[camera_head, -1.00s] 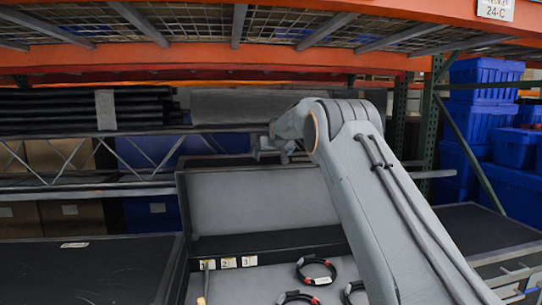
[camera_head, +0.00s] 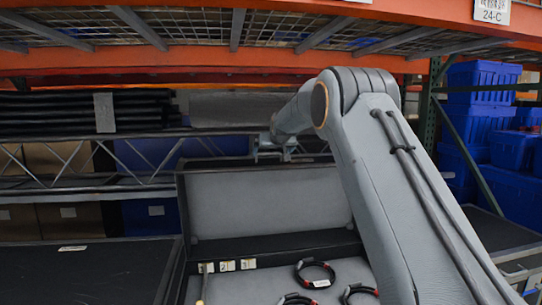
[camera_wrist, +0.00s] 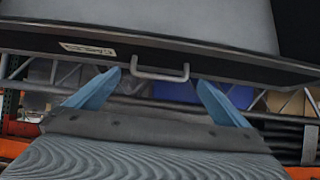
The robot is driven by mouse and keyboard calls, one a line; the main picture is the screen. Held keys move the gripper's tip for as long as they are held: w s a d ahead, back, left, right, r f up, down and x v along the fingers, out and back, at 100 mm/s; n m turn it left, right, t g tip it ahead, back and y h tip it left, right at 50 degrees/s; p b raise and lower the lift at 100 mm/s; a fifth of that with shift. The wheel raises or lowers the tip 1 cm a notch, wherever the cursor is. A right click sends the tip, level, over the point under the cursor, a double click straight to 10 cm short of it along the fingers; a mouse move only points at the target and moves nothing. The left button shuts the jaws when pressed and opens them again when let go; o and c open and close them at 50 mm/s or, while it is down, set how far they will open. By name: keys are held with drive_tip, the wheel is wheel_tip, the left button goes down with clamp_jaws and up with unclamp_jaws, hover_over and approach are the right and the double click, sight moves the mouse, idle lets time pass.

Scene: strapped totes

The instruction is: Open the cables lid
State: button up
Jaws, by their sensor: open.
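The cables lid (camera_head: 265,202) stands raised at the back of its tote, its grey lining facing me in the head view. Its dark edge with a white label also shows in the wrist view (camera_wrist: 215,61). A grey bar handle (camera_wrist: 160,75) is fixed on that edge. My gripper (camera_wrist: 158,80) is open, its two blue fingers on either side of the handle and apart from each other. I cannot tell whether a finger touches the handle. In the head view my gripper (camera_head: 278,148) is small, at the lid's top edge, its fingertips unclear.
Black coiled cables (camera_head: 315,273) lie in the open tote by tags numbered 1, 2 and 3 (camera_head: 227,266). A dark closed top (camera_head: 85,270) is at left. An orange rack beam (camera_head: 250,60) runs above my arm. Blue bins (camera_head: 485,125) are stacked at right.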

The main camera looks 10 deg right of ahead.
drive_tip(key=shift+v, duration=1.65)
drive_tip(key=s+a+f+g, duration=0.2)
drive_tip(key=s+a+f, duration=0.1)
drive_tip(key=s, duration=0.8)
drive_tip(key=s+a+f+n+g+y, duration=0.1)
drive_tip(key=s+a+f+g, duration=0.2)
drive_tip(key=s, duration=0.7)
drive_tip(key=s+a+f+g, duration=0.15)
drive_tip(key=s+f, duration=0.25)
drive_tip(key=s, duration=0.7)
drive_tip(key=s+f+n+g, duration=0.1)
drive_tip(key=s+f+g, duration=0.3)
drive_tip(key=s, duration=1.3)
drive_tip(key=s+f+g, duration=0.2)
drive_tip(key=s+f, duration=0.4)
drive_tip(key=s, duration=1.1)
drive_tip(key=d+r+m+h+p, duration=0.1)
drive_tip(key=d+r+p, duration=0.5)
drive_tip(key=p, duration=0.8)
drive_tip(key=shift+w+d+r+m, duration=0.35)
drive_tip(key=shift+w+d+m, duration=0.1)
drive_tip(key=shift+d+m, duration=0.1)
drive_tip(key=shift+f+t, duration=0.1)
drive_tip(key=shift+t, duration=0.15)
drive_tip(key=shift+c, duration=0.4)
